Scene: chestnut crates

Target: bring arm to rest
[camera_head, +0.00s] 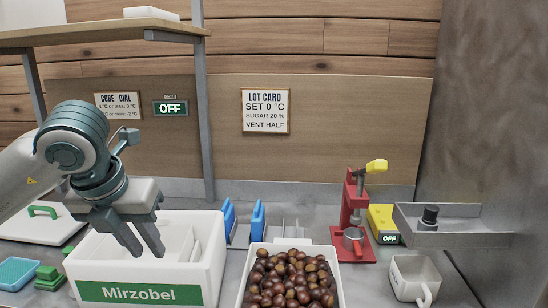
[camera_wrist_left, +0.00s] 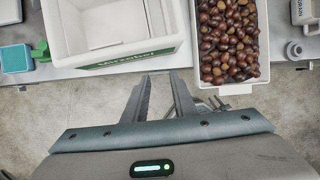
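My left gripper (camera_head: 149,248) hangs over the white Mirzobel crate (camera_head: 208,262) at the left of the bench, with its fingers pointing down. The fingers stand apart with nothing between them. In the left wrist view the left gripper (camera_wrist_left: 160,82) also shows open and empty, close to the front edge of the crate (camera_wrist_left: 172,50) and left of the white tray of chestnuts (camera_wrist_left: 262,70). My right gripper shows in neither view.
A red press (camera_head: 350,220), a yellow device reading OFF (camera_head: 382,220) and a metal shelf (camera_head: 470,228) stand at the right. A white jug (camera_head: 412,278) stands in front. Blue-handled items (camera_head: 257,222) stand behind the chestnut tray (camera_head: 240,290). A wooden shelf (camera_head: 100,33) overhangs the left.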

